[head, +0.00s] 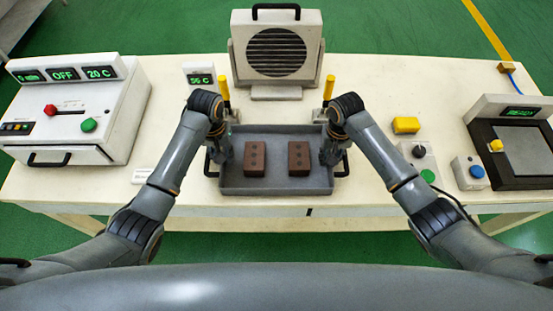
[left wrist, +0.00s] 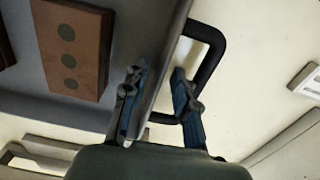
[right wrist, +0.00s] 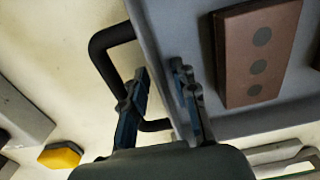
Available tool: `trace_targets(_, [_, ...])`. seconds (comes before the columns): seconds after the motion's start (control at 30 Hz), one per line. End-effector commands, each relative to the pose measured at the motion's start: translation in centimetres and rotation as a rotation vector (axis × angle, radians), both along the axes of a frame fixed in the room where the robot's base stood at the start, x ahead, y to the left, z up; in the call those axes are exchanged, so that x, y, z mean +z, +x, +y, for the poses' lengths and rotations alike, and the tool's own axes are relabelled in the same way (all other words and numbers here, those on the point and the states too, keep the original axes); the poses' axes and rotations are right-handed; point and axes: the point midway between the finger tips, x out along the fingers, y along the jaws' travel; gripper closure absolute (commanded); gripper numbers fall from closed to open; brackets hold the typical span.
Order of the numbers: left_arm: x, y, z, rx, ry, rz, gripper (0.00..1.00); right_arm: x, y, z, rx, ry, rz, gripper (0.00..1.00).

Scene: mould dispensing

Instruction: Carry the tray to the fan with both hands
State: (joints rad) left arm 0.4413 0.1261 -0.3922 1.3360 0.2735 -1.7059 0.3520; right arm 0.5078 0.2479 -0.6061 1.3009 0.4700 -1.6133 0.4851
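The grey tray (head: 275,190) sits on the table in front of the fan (head: 275,52), with two brown moulds (head: 254,158) (head: 299,158) in it. Each short side has a black handle; the left one shows in the left wrist view (left wrist: 219,55) and the right one in the right wrist view (right wrist: 100,45). My left gripper (left wrist: 160,90) is open, its fingers on either side of the tray's left wall, one inside the tray and one by the handle. My right gripper (right wrist: 160,85) is open and straddles the right wall likewise. In the head view my arms partly hide both ends.
A control unit with displays (head: 65,75) stands at the left. A small display (head: 200,78) and two yellow-topped posts (head: 224,90) (head: 328,88) stand behind the tray. A yellow block (head: 406,125), button boxes (head: 469,172) and a black-plated device (head: 524,152) are at the right.

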Motion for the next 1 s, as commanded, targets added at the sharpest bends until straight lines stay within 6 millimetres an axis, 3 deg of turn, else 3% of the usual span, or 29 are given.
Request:
trace_targets(0.17, [1.9,0.2,-0.1,0.000,-0.002,-0.006,0.72,0.0,0.0,0.1,0.001,0.001,0.000,0.72])
trace_targets(0.5, [9.4,0.1,0.0,0.000,-0.001,-0.006,0.72,0.0,0.0,0.1,0.001,0.001,0.000,0.72])
trace_targets(0.83, [11.9,0.1,0.1,0.001,0.002,-0.002,0.72,0.1,0.0,0.1,0.001,0.001,-0.001,0.72])
trace_targets(1.0, [12.0,0.0,0.0,0.001,0.000,0.000,0.72,1.8,0.1,0.1,0.001,0.003,-0.004,0.72])
